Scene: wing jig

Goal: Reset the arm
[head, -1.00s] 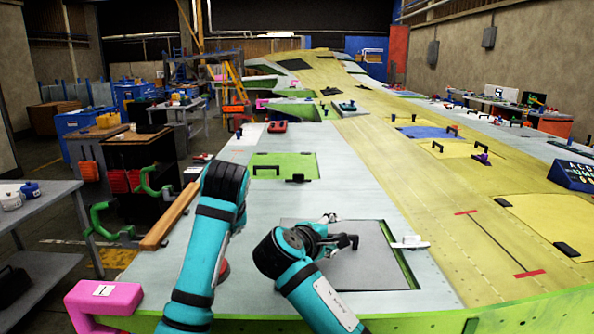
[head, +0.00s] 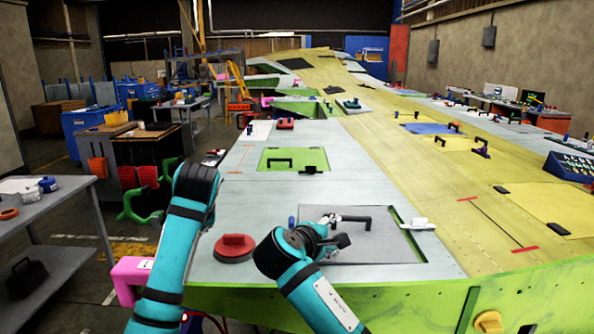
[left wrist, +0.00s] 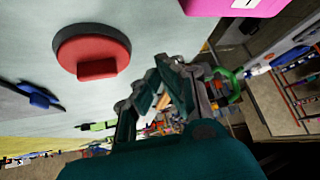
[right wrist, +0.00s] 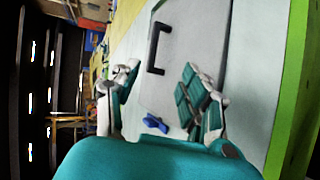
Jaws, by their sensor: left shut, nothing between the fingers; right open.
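My left arm comes in from the left in the head view, and its gripper is hidden behind its own wrist. In the left wrist view the left gripper (left wrist: 163,90) is shut and empty, near the edge of the wing surface. My right gripper (head: 335,230) is over the grey panel (head: 380,247) near the front of the wing. In the right wrist view the right gripper (right wrist: 160,100) is open, with nothing between its fingers. A black handle (right wrist: 158,48) on the panel lies beyond the fingers, apart from them.
A red round suction-like disc (head: 235,248) rests on the wing between my arms. A pink block (head: 131,278) is at the wing's front left corner. A green panel (head: 293,160) with a black handle lies farther back. A grey side table (head: 62,215) stands at left.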

